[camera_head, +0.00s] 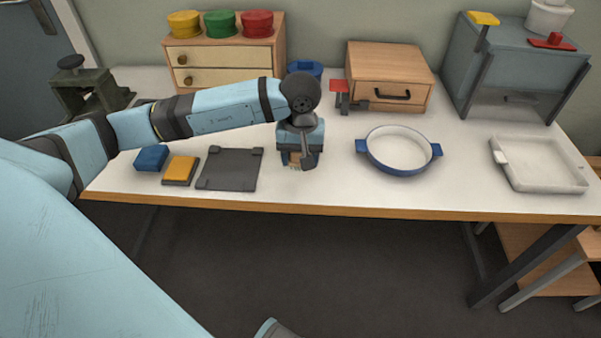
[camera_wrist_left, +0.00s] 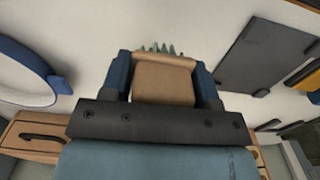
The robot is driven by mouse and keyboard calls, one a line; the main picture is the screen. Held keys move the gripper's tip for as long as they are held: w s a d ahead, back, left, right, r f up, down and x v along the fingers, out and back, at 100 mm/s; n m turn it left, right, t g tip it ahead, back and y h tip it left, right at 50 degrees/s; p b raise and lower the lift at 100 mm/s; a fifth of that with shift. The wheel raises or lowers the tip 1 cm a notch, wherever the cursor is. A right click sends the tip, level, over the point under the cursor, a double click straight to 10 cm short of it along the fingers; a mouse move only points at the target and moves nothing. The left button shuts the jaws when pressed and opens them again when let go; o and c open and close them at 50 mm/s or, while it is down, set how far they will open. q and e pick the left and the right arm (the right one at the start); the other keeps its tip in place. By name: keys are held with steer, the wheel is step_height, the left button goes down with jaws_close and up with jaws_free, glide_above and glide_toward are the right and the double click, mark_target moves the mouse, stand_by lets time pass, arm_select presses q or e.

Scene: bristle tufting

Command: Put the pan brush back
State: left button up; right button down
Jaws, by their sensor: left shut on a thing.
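My left gripper (camera_head: 298,160) is over the white table, between the dark grey plate and the blue-rimmed pan. It is shut on the pan brush (camera_wrist_left: 163,82), a tan block with a row of green bristle tufts along one end. The block sits between the two blue fingers in the left wrist view (camera_wrist_left: 164,80). In the head view only a small tan part of the brush (camera_head: 293,158) shows under the gripper. I cannot tell whether the bristles touch the table. My right gripper is not in view.
The round blue-rimmed pan (camera_head: 372,153) is to the right. The dark grey plate (camera_head: 229,169), a yellow-topped block (camera_head: 181,169) and a blue block (camera_head: 151,157) are to the left. A wooden drawer box (camera_head: 390,75) and a red-topped clamp (camera_head: 340,88) stand behind. A white tray (camera_head: 540,179) is far right.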

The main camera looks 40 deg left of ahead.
mark_target(301, 181)
arm_select(q)
step_height(301, 181, down, 5)
steer(key=shift+r, duration=0.15)
steer(key=shift+f+b, duration=0.2)
steer(key=shift+b, duration=0.15)
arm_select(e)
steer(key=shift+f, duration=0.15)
arm_select(q)
steer(key=shift+f, duration=0.15)
steer(key=o, duration=0.8)
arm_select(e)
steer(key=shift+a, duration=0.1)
arm_select(q)
steer(key=shift+r, duration=0.2)
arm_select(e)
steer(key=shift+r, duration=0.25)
